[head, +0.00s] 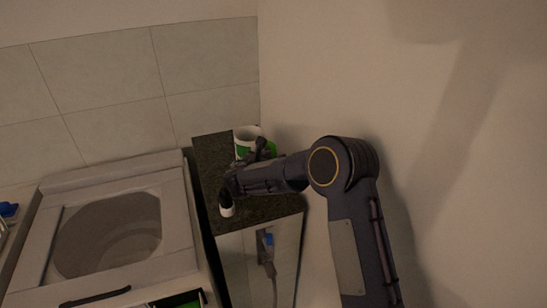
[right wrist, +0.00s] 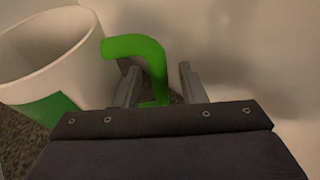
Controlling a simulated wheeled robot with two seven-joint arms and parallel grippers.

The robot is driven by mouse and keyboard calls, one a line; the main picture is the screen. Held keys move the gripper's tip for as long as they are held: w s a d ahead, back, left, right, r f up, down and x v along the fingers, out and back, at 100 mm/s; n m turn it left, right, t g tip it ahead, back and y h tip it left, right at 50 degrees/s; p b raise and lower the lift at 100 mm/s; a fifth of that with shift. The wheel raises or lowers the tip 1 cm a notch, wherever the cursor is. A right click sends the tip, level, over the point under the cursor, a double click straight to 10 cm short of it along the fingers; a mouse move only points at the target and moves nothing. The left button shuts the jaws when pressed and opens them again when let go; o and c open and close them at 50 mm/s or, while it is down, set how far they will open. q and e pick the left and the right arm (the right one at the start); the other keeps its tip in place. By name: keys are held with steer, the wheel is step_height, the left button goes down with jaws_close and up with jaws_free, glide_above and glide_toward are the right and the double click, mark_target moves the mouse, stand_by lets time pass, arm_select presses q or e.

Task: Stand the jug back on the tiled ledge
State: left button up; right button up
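The white jug (head: 246,136) with its bright green handle stands upright on the dark speckled top of the ledge (head: 265,209), near its back right corner by the wall. In the right wrist view the jug (right wrist: 52,50) is at the left, and its hooked green handle (right wrist: 150,55) reaches between my fingers. My right gripper (right wrist: 160,85) is open around the handle, with a clear gap between the handle and the right finger. Contact with the left finger cannot be told. In the head view the arm hides part of the jug. My left gripper is not in view.
A small white object (head: 226,209) shows at the ledge's left edge, partly hidden by my arm. A pale appliance with a large oval opening (head: 105,236) stands to the left. A plug and cable (head: 267,246) hang on the ledge's front. Walls close off the back and right.

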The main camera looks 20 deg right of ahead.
steer(key=b+v, duration=0.3)
steer(key=v, duration=0.9)
steer(key=shift+d, duration=0.1)
